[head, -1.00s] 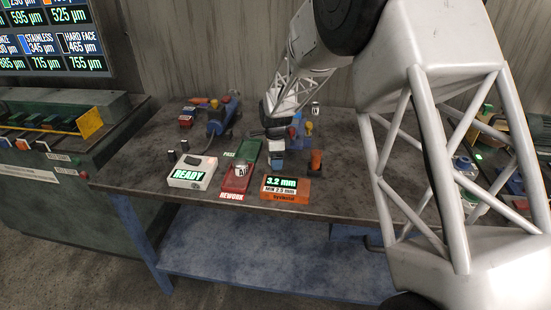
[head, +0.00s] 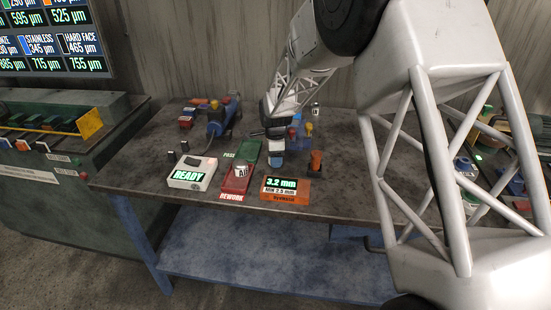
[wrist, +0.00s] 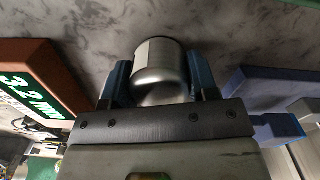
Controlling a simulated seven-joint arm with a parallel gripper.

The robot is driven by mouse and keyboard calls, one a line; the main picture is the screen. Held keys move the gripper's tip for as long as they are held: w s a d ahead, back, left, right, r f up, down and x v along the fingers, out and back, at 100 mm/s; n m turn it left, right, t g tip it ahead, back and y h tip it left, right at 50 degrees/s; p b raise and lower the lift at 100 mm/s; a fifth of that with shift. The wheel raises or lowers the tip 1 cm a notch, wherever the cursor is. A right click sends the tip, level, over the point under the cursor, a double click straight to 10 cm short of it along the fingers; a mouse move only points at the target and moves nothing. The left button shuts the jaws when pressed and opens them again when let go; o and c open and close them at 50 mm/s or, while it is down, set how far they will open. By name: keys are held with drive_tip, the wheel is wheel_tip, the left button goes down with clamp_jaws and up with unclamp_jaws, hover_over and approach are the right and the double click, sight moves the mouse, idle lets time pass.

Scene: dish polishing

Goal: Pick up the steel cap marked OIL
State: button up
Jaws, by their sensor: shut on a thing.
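In the wrist view a plain steel cap (wrist: 158,62) with a pale label patch stands between the two blue fingers of my gripper (wrist: 160,80). The fingers are closed on its sides. No lettering on it can be read from here. In the head view my gripper (head: 274,142) is low over the middle of the bench, and the held cap is hidden there. Another steel cap (head: 241,170) with dark letters that look like AIR sits on the red REWORK tray (head: 236,185). A further small light cap (head: 315,110) stands behind my gripper.
The dark bench (head: 140,168) holds a white READY box (head: 193,172), an orange 3.2 mm gauge (head: 286,190), a green PASS area (head: 248,150) and a blue tool (head: 220,118). A small orange cylinder (head: 316,160) stands right of my gripper.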

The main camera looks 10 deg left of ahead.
wheel_tip(320, 180, up, 10)
drive_tip(key=shift+f, duration=0.15)
idle(0.4)
drive_tip(key=shift+d, duration=0.1)
idle(0.5)
